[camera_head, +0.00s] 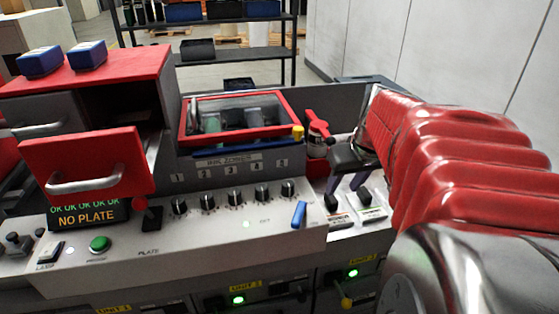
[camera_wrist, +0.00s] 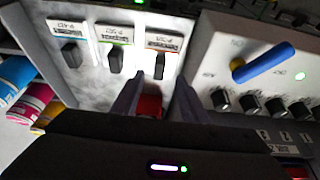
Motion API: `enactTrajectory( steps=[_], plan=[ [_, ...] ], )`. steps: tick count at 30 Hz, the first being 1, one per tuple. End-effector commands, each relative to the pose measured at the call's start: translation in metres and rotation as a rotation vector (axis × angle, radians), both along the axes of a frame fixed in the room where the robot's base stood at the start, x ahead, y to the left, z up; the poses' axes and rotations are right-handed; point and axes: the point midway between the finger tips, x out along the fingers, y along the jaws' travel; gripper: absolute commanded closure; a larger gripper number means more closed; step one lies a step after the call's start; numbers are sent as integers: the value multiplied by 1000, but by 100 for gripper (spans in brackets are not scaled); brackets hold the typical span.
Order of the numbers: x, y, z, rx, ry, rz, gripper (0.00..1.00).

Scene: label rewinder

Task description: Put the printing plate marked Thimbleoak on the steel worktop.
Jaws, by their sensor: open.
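I cannot make out a plate marked Thimbleoak in either view. The small display (camera_head: 88,214) reads NO PLATE. I cannot identify the steel worktop with certainty. My gripper (camera_head: 347,182) is open and empty, over the right end of the press console, above the labelled black switches. In the wrist view its two fingers (camera_wrist: 161,92) point toward the panel of black switches (camera_wrist: 115,60), with a red object (camera_wrist: 150,105) partly visible between them. Whether the fingers touch anything is unclear.
A red-fronted compartment (camera_head: 85,165) with a silver handle stands at left. Two blue boxes (camera_head: 88,55) (camera_head: 40,62) sit on the red cabinet top. A red-framed window (camera_head: 240,118), console knobs (camera_head: 234,197), a blue lever (camera_head: 299,214) and a red-handled valve (camera_head: 317,126) surround the gripper's left side.

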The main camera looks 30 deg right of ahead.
Motion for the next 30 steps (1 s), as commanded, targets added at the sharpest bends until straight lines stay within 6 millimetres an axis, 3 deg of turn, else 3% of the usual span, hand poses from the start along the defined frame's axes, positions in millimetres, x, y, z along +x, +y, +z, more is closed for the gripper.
enactTrajectory(
  steps=[9,17,25,30],
  plan=[
    [-18,5,46,-1,-2,0,60],
    [-21,7,54,0,0,0,60],
    [-19,6,57,-7,-6,-1,60],
    [-1,1,83,-74,-72,-15,60]
  ],
)
